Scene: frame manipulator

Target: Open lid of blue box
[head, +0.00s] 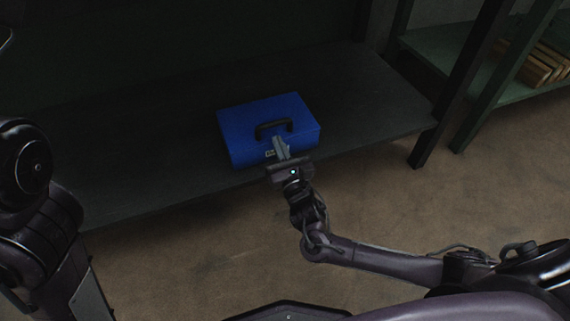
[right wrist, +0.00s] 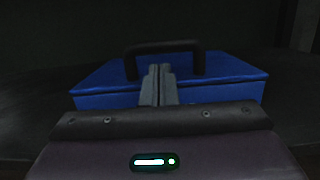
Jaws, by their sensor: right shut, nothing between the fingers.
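A blue box (head: 240,127) with its lid down sits near the front edge of a dark shelf. I cannot tell whether the fingertips touch the box. My left gripper is out of view.
The dark shelf (head: 150,150) is bare around the box. A dark post (head: 460,90) stands at its right end. Another shelf (head: 440,55) farther right holds several wooden pieces (head: 540,65). The brown floor (head: 400,200) in front is clear.

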